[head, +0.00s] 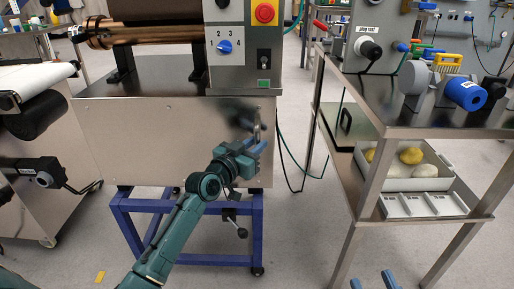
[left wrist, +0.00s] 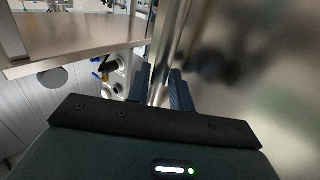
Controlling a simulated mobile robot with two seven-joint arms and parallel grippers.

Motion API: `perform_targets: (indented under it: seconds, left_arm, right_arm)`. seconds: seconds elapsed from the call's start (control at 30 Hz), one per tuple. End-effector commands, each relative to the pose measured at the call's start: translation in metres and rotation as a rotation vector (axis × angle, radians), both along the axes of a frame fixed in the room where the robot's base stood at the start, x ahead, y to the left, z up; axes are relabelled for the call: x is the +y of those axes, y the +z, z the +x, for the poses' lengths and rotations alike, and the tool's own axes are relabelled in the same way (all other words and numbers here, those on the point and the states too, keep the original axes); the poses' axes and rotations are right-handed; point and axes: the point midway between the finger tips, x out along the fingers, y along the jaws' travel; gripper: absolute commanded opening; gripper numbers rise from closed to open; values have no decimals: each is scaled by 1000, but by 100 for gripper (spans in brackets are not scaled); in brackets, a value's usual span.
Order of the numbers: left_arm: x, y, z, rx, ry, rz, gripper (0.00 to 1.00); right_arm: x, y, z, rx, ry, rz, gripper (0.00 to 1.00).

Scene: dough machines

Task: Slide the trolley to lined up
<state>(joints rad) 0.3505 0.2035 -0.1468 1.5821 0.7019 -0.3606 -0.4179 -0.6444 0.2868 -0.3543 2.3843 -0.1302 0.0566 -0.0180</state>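The trolley is a steel-sided machine body (head: 150,130) on a blue frame (head: 190,259) with small casters, left of centre in the head view. A short upright metal handle (head: 257,130) stands at the right end of its front panel. My left gripper (head: 255,147) is at this handle. In the left wrist view its two blue fingers (left wrist: 163,92) lie close on either side of a shiny upright bar (left wrist: 171,45) and appear closed on it. My right gripper (head: 372,281) shows only its two blue fingertips at the bottom edge, apart and with nothing visible between them.
A steel table (head: 450,133) with a lower shelf stands to the right, across a narrow floor gap with hanging cables. A white tray with dough pieces (head: 445,158) is on its shelf. A conveyor machine (head: 45,150) stands at left. Floor in front is mostly clear.

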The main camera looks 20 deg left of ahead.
Motion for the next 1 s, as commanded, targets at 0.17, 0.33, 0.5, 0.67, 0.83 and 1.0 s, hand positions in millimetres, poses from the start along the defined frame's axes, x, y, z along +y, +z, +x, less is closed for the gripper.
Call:
perform_targets:
  seconds: [0.17, 0.33, 0.5, 0.67, 0.83, 1.0]
  left_arm:
    - [-3, 0, 10, 0, -1, -1, 22]
    - [-4, 0, 11, 1, -1, 0, 22]
    - [-4, 0, 10, 1, -1, 0, 15]
    - [-3, 0, 10, 1, 0, 0, 2]
    - [-3, 0, 10, 1, 0, 0, 0]
    - [-3, 0, 10, 1, 0, 0, 0]
  right_arm:
    - [1, -3, 0, 5, 3, 9, 36]
    - [1, -1, 0, 4, 6, 13, 36]
    - [2, 0, 0, 2, 6, 14, 36]
    - [2, 1, 0, 0, 7, 14, 36]
    - [2, 1, 0, -2, 7, 13, 36]
    - [2, 1, 0, -2, 7, 12, 36]
